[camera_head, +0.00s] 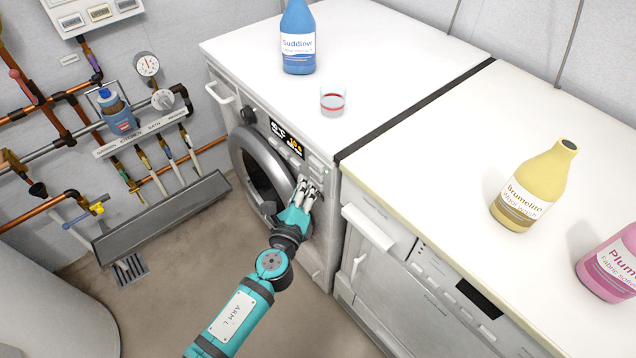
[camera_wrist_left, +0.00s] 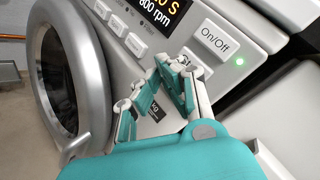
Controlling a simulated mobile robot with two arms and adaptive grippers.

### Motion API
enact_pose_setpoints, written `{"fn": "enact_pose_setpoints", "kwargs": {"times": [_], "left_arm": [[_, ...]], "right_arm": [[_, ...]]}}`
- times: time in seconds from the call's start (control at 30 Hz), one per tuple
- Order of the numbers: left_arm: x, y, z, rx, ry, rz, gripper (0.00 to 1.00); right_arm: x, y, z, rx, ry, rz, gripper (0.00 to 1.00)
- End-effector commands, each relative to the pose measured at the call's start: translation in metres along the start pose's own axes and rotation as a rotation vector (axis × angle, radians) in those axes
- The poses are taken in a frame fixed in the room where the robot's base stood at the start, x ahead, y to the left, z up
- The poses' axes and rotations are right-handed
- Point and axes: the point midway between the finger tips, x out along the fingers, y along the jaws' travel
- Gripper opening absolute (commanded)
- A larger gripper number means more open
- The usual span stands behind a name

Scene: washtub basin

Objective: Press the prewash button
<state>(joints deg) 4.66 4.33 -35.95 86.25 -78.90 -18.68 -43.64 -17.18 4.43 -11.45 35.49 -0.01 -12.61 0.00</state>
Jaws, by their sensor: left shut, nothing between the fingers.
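The washing machine (camera_head: 222,95) shows its control panel and round door. In the left wrist view, a row of white buttons (camera_wrist_left: 136,44) runs beside the lit display (camera_wrist_left: 163,12); their labels are too small to read, so I cannot tell which is prewash. The On/Off button (camera_wrist_left: 215,38) sits by a green light. Another button behind my fingers is partly hidden. My left gripper (camera_head: 308,187) is shut and empty, with its tips close in front of the panel; it also shows in the left wrist view (camera_wrist_left: 182,66). I cannot tell whether they touch it.
A blue bottle (camera_head: 298,40) and a glass (camera_head: 333,100) stand on the washer top. A second appliance (camera_head: 410,250) is to the right, with yellow (camera_head: 535,185) and pink (camera_head: 612,265) bottles on top. Pipes line the left wall.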

Motion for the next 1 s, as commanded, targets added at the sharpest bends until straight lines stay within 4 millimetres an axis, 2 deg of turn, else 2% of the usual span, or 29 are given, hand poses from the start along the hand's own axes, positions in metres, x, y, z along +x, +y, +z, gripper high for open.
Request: {"fn": "enact_pose_setpoints", "kwargs": {"times": [0.33,0.67,1.0], "left_arm": [[0.001,0.0,0.0,0.0,0.0,0.0,0.0],[-0.012,0.007,0.006,0.0,0.001,0.001,0.0],[-0.014,0.008,0.007,0.0,0.0,0.0,0.0]], "right_arm": [[0.0,0.0,0.0,0.0,0.0,0.0,0.36],[-0.001,0.002,0.001,-0.001,0.0,0.002,0.36],[-0.001,0.003,0.001,-0.001,-0.001,0.004,0.36]]}}
